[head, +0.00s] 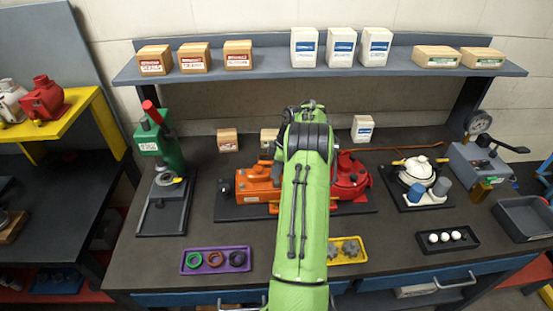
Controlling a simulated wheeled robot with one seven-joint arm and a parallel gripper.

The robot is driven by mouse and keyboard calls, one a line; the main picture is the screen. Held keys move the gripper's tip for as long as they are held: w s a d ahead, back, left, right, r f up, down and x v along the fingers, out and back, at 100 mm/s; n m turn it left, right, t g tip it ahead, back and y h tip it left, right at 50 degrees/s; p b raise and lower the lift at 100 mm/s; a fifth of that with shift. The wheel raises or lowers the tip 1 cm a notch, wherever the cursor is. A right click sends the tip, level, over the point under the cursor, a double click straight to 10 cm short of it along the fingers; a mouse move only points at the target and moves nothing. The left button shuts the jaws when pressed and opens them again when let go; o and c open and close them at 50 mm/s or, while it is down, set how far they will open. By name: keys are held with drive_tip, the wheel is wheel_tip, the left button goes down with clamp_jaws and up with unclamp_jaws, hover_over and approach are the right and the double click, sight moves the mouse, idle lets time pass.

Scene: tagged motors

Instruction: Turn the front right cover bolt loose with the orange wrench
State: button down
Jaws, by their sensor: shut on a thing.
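My green arm reaches over the middle of the bench, and its upper part hides my gripper from the head view. An orange motor (257,184) sits on a dark base plate (232,212) left of my arm, and a red motor (350,178) sits to the right. My arm covers the space between them. A small orange piece (268,151) shows close to my arm above the orange motor; I cannot tell whether it is the orange wrench. The front right cover bolt cannot be made out.
A green press (170,150) stands left on the bench (150,262). A purple tray (240,261) with rings and a yellow tray (359,257) with gears lie in front. A white pot-like unit (418,173) and a black tray (430,249) are right. A shelf (270,65) with boxes runs behind.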

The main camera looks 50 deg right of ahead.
drive_tip(key=n+p, duration=0.1)
drive_tip(key=n, duration=0.1)
drive_tip(key=r+n+p, duration=0.1)
drive_tip(key=n, duration=0.1)
drive_tip(key=shift+g+y+p, duration=0.3)
drive_tip(key=shift+g+y, duration=0.1)
drive_tip(key=shift+f, duration=0.2)
drive_tip(key=shift+s+f+b, duration=0.1)
drive_tip(key=shift+f+b, duration=0.15)
drive_tip(key=shift+b, duration=0.75)
drive_tip(key=shift+r+m, duration=0.15)
drive_tip(key=shift+m, duration=0.25)
drive_tip(key=shift+r+p, duration=0.7)
drive_tip(key=shift+r, duration=0.1)
drive_tip(key=shift+r+p, duration=0.8)
drive_tip(key=shift+r, duration=1.65)
